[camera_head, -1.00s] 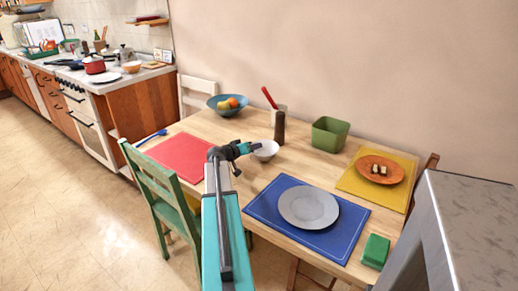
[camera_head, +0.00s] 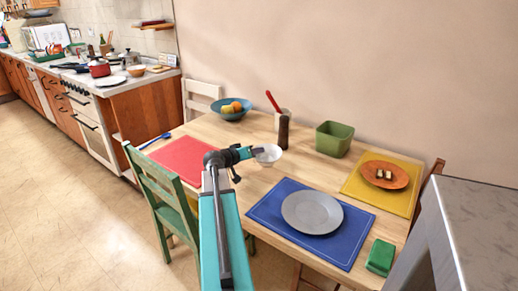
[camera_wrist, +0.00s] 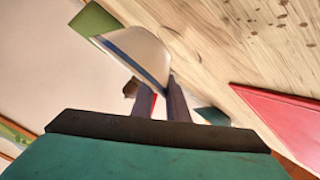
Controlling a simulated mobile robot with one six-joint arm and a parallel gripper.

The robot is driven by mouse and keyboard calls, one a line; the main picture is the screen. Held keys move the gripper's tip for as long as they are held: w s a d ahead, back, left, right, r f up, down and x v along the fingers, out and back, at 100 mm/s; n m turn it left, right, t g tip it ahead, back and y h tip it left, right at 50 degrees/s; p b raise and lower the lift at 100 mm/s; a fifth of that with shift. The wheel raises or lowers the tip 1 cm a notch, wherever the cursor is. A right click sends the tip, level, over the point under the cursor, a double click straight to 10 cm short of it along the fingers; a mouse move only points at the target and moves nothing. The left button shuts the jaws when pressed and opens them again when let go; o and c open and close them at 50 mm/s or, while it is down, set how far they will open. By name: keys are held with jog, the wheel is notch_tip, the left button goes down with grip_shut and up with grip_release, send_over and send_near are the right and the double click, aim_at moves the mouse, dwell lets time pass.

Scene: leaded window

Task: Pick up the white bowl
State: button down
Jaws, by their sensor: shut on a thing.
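The white bowl (camera_head: 269,156) is at the middle of the wooden table, in front of the dark pepper mill. My gripper (camera_head: 256,152) reaches it from the left and is shut on its near-left rim. In the wrist view the bowl (camera_wrist: 148,52) stands out past my gripper's fingers (camera_wrist: 155,92), pale with a blue-grey band along its edge. The fingers hide part of its rim. I cannot tell whether its base touches the table.
The wooden table (camera_head: 218,130) holds a fruit bowl (camera_head: 222,113), a dark mill (camera_head: 283,132), a green container (camera_head: 334,139), a blue placemat (camera_head: 267,209) with a grey plate (camera_head: 311,213), and a red placemat (camera_head: 180,158). A green chair (camera_head: 160,190) stands at the near left.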

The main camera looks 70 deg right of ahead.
aim_at(258, 161)
jog(key=a, duration=0.3)
jog(key=s+a, duration=0.1)
jog(key=a, duration=0.2)
jog(key=s+a+r, duration=0.1)
jog(key=a, duration=0.2)
jog(key=shift+s+b, duration=0.2)
jog(key=shift+b, duration=0.15)
jog(key=shift+d, duration=0.1)
jog(key=shift+w, duration=0.1)
